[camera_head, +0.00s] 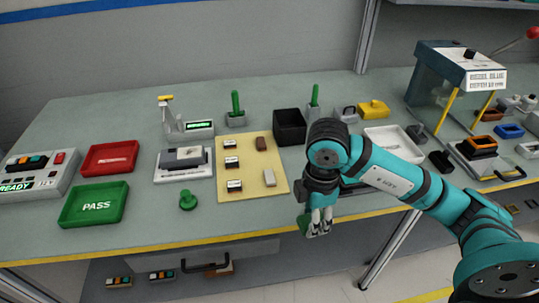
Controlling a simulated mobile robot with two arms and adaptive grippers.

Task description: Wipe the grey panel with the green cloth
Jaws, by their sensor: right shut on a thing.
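My right gripper (320,229) reaches down at the front edge of the bench, its fingers shut on the green cloth (304,224). A bit of the cloth shows at the left side of the fingers; the rest is hidden by the gripper. A grey, flat piece (366,187) lies right behind and to the right of the gripper, mostly covered by my arm; I cannot tell if it is the grey panel. Whether the cloth touches anything is unclear. My left gripper is not in view.
A beige mat (252,146) with small parts lies left of the gripper. A black bin (289,127), a white tray (408,154), a red tray (110,158) and a green PASS tray (95,205) stand on the bench. A machine with a clear guard (430,95) stands at right.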

